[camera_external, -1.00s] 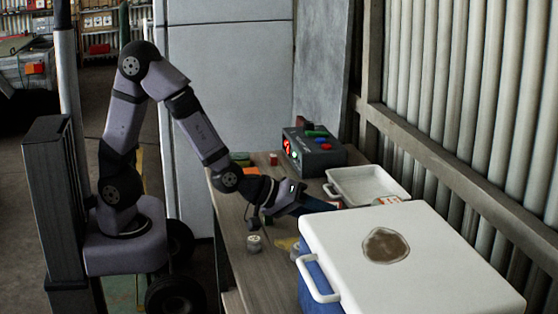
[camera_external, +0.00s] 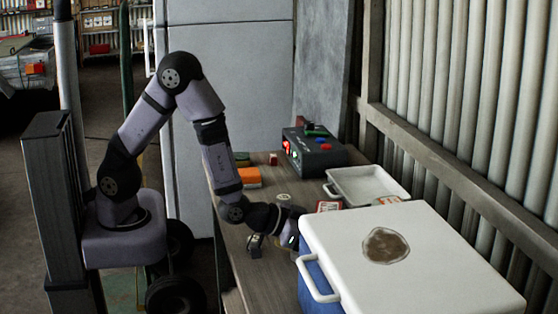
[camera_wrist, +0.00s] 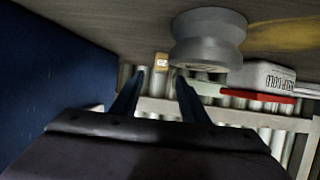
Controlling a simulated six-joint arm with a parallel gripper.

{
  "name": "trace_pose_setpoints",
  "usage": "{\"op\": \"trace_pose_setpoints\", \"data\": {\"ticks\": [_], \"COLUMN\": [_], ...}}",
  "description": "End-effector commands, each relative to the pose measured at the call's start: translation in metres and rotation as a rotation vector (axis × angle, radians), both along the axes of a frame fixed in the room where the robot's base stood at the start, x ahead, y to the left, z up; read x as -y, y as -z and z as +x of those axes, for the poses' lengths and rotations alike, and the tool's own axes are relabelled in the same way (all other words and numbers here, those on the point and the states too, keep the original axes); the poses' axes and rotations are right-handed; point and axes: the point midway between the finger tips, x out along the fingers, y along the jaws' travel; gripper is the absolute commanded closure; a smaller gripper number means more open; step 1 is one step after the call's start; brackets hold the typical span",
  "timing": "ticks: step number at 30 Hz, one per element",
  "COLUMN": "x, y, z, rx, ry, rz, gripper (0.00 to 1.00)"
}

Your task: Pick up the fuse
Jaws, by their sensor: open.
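A small tan block with number marks (camera_wrist: 161,61), which looks like the fuse, sits on the table top in the wrist view, where the scene appears upside down. It lies just beyond the tips of my gripper (camera_wrist: 158,80), roughly in line with the gap between the fingers. The fingers are apart with nothing between them. In the external view my gripper (camera_external: 292,240) is low over the table beside the cooler, which partly hides it. I cannot make out the fuse in that view.
A grey spool-shaped object (camera_wrist: 208,42) stands very close to the right finger. A white printed box (camera_wrist: 262,76) is farther right. The blue cooler with white lid (camera_external: 450,270) is close beside my gripper. A white tray (camera_external: 347,193) and a control box (camera_external: 318,158) stand farther back.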

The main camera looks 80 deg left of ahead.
Motion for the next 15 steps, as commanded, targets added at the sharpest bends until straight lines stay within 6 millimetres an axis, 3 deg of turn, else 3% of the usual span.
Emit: {"op": "trace_pose_setpoints", "data": {"ticks": [8, 15], "x": [0.001, 0.004], "y": [0.004, 0.016], "z": [0.008, 0.033], "rx": [-0.002, -0.002], "ry": [-0.001, -0.001], "rz": [0.000, 0.000], "gripper": [0.59, 0.59]}}
